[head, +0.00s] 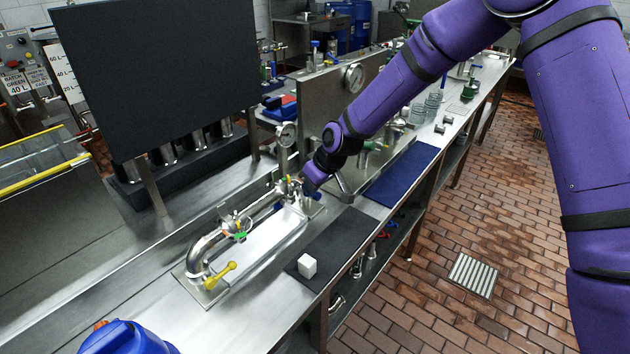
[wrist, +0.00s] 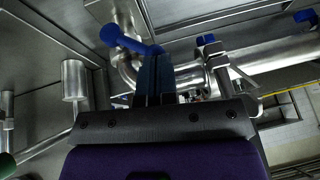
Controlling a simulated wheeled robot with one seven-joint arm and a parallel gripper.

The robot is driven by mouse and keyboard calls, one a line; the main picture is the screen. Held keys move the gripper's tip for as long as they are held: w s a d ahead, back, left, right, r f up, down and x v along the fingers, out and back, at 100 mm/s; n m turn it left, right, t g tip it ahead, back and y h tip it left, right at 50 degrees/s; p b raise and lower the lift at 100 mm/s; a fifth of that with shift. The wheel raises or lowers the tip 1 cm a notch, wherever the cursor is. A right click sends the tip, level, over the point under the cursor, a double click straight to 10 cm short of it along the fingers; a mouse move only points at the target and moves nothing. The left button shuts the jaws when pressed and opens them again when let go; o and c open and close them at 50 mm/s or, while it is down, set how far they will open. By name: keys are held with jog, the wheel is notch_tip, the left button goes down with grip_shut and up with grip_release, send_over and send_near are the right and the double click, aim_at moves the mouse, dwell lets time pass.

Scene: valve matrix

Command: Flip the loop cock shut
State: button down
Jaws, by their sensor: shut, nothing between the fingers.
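A silver pipe loop (head: 210,250) stands on the steel bench, with a yellow lever (head: 220,275) at its near left end and a green handle (head: 239,236) midway. My gripper sits at the loop's far end, where my purple arm largely hides it in the head view. In the wrist view my gripper (wrist: 154,62) is shut and empty. Its fingertips overlap a blue lever (wrist: 122,40) on the curved pipe; whether they touch cannot be told. The frames do not show which handle is the loop cock.
A dark mat (head: 335,240) with a white cube (head: 307,265) lies in front of the loop. A steel panel with a gauge (head: 354,77) rises behind my arm. A large dark board (head: 155,75) stands at the back left. A blue mat (head: 402,175) lies to the right.

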jog(key=shift+s+a+f, duration=0.4)
jog(key=shift+s+f, duration=0.05)
jog(key=shift+s, duration=0.05)
dwell(0.6)
